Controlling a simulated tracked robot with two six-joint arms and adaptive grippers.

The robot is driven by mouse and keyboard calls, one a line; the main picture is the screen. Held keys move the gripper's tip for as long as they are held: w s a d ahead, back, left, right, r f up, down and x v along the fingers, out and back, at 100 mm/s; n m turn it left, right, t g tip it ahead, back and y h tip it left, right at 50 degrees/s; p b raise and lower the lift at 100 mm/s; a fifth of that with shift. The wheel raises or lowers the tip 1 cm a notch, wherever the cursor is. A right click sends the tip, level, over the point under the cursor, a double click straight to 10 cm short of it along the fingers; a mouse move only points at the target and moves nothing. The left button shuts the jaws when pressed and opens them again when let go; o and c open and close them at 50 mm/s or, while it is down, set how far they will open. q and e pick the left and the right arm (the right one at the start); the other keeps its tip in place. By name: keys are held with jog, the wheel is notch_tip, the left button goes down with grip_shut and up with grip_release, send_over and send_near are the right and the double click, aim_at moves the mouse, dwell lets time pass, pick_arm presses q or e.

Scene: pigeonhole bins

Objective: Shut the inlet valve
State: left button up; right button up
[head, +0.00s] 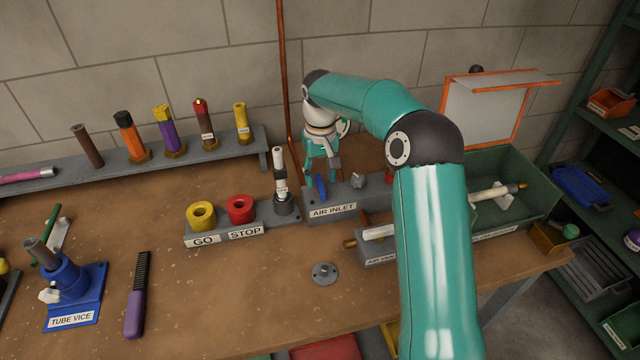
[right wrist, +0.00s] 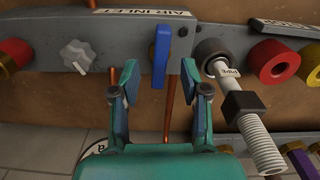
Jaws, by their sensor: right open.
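The inlet valve's blue lever (head: 321,187) stands at the left part of the grey AIR INLET block (head: 375,207). In the right wrist view the lever (right wrist: 161,55) points up and down the picture, roughly in line with a copper pipe (right wrist: 168,108). My right gripper (head: 321,176) is open over the lever. In the right wrist view its fingertips (right wrist: 160,72) stand one on each side of the lever, with a gap on both sides. My left gripper is not in view.
A grey knob (head: 358,180) sits right of the lever. Left of it stand a white pipe piece (head: 280,165) in a dark socket, a red STOP ring (head: 240,208) and a yellow GO ring (head: 201,215). My right arm hides part of the bench and green bin (head: 535,205).

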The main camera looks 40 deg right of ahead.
jog(key=shift+f, duration=0.1)
jog(key=shift+f+b, duration=0.9)
jog(key=shift+f, duration=0.4)
